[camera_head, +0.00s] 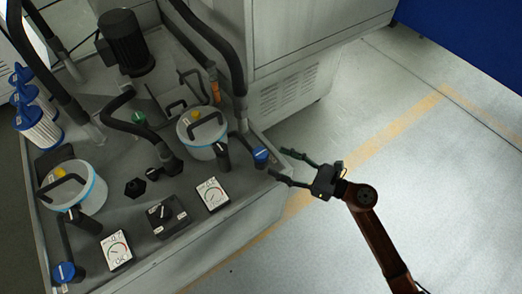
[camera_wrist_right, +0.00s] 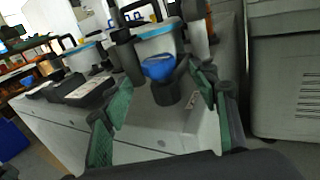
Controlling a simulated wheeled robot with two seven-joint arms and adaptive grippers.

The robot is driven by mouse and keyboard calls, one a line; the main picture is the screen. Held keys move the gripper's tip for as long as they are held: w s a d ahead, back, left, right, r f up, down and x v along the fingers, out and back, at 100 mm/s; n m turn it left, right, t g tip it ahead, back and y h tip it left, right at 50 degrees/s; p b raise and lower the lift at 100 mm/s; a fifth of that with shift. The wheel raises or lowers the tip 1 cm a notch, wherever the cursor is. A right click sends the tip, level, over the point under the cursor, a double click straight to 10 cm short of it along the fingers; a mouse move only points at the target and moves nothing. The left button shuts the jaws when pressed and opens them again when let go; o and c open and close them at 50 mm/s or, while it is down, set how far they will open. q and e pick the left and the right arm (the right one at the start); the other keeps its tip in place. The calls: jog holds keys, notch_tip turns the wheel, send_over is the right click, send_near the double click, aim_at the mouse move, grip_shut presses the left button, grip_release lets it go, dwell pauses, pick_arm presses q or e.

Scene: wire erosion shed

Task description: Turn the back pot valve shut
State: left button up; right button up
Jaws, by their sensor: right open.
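The back pot (camera_head: 203,150) is a white canister with a blue band and a black handle. Its valve has a blue knob (camera_head: 261,155) on a dark body beside the pot, near the right edge of the machine top. The knob also shows in the right wrist view (camera_wrist_right: 158,68), with the dark valve body below it. My right gripper (camera_head: 282,165) is open and empty, just right of the knob in the head view. In the wrist view its green-padded fingers stand apart on either side of the valve, with no contact visible. My left gripper is not in view.
A second pot (camera_head: 88,196) with its own blue knob (camera_head: 66,271) stands at the front left. Black hoses (camera_head: 215,50) rise behind. Open floor lies right.

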aim_at(260, 152)
jog(key=b+x, duration=0.1)
jog(key=x, duration=0.6)
jog(key=shift+a+r+b, duration=0.1)
jog(key=shift+a+b, duration=0.2)
jog(key=shift+a, duration=0.1)
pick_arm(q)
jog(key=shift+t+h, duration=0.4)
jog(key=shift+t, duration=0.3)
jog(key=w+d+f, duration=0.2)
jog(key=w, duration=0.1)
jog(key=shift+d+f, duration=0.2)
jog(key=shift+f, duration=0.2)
